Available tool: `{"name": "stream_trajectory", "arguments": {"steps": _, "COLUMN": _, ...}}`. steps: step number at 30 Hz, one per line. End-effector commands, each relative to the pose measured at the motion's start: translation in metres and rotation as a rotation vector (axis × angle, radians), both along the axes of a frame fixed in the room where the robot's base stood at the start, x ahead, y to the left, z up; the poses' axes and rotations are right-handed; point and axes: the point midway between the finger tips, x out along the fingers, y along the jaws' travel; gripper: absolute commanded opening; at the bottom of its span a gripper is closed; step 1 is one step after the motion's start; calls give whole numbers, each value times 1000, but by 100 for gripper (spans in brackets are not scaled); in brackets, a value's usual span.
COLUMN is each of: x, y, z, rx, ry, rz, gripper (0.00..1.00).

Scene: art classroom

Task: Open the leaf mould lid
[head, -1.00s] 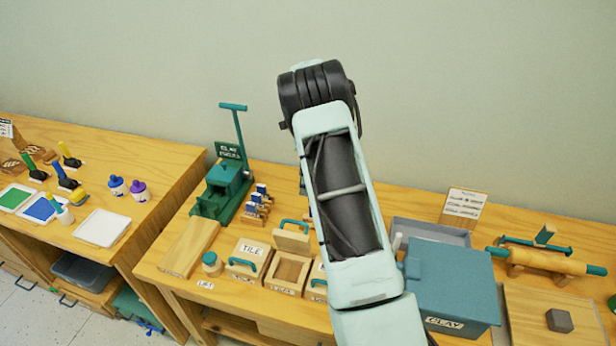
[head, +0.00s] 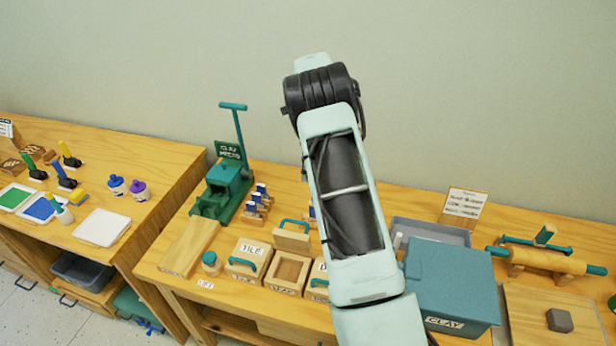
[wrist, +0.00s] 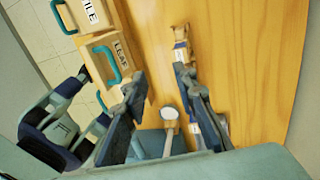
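The leaf mould box (head: 283,291) is the middle one of a row of small wooden boxes. Its wooden lid (head: 292,241) with a teal handle stands raised at the back, and the hollow inside shows. In the wrist view the lid marked LEAF (wrist: 113,58) is at upper left, next to the TILE mould (wrist: 90,14). My gripper (wrist: 160,82) is open, with its two dark fingers well apart and nothing held. It is to the right of the leaf lid there and apart from it. In the head view my arm hides the gripper.
The closed tile mould (head: 243,270) stands left of the leaf box. Another mould (head: 317,289), partly hidden by my arm, is on its right. A teal clay bin (head: 450,280) stands further right. A green clay press (head: 222,190) is behind left.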

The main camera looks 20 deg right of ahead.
Motion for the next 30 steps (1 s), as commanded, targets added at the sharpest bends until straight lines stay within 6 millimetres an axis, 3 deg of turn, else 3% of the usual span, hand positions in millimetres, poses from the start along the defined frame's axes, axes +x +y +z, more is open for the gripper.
{"name": "stream_trajectory", "arguments": {"steps": 6, "x": 9, "y": -7, "z": 49, "rx": -2, "ry": -3, "rz": 0, "gripper": 26}}
{"name": "stream_trajectory", "arguments": {"steps": 12, "x": 14, "y": -10, "z": 77, "rx": -1, "ry": -2, "rz": 0, "gripper": 26}}
{"name": "stream_trajectory", "arguments": {"steps": 18, "x": 15, "y": -11, "z": 89, "rx": -1, "ry": -1, "rz": -1, "gripper": 26}}
{"name": "stream_trajectory", "arguments": {"steps": 27, "x": 15, "y": -11, "z": 91, "rx": -1, "ry": 1, "rz": -1, "gripper": 26}}
{"name": "stream_trajectory", "arguments": {"steps": 30, "x": 14, "y": -12, "z": 90, "rx": 4, "ry": 1, "rz": -7, "gripper": 16}}
